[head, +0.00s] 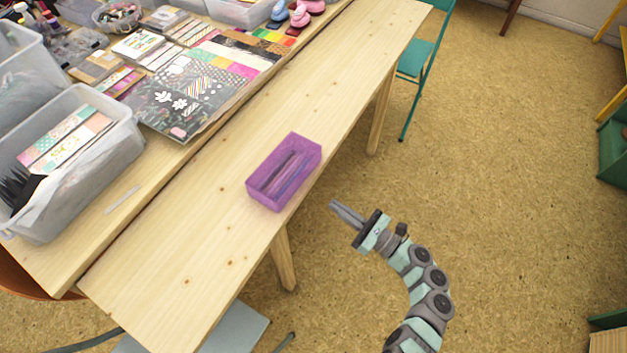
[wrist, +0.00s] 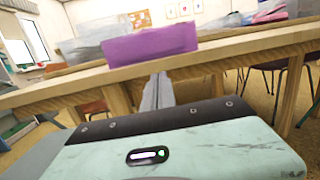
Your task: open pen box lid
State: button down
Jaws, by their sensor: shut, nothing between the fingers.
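The purple pen box (head: 285,171) lies on the near wooden table, close to its right edge. It is see-through, and dark long shapes show inside it. I cannot tell where its lid meets the body. It also shows in the wrist view (wrist: 150,45), ahead of and above my fingers, at the table edge. My gripper (head: 334,205) is off the right side of the table, to the lower right of the box and apart from it. Its fingers are together and empty, and they point toward the table. In the wrist view the fingers (wrist: 158,88) point toward the table edge below the box.
The near table (head: 190,235) is bare around the box. A clear plastic bin (head: 110,170) with papers and patterned craft sheets (head: 190,95) occupy the table behind. A teal chair (head: 425,60) stands at the far end. Open floor (head: 500,180) lies to the right.

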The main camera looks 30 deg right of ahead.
notch_tip(320, 180, up, 4)
jog(key=s+y, duration=0.1)
jog(key=s, duration=0.1)
jog(key=b+x, duration=0.3)
jog(key=x, duration=0.6)
jog(key=shift+w+a+r+t, duration=0.2)
jog(key=shift+w+r+t, duration=0.05)
jog(key=shift+r+t, duration=0.1)
jog(key=shift+r, duration=0.15)
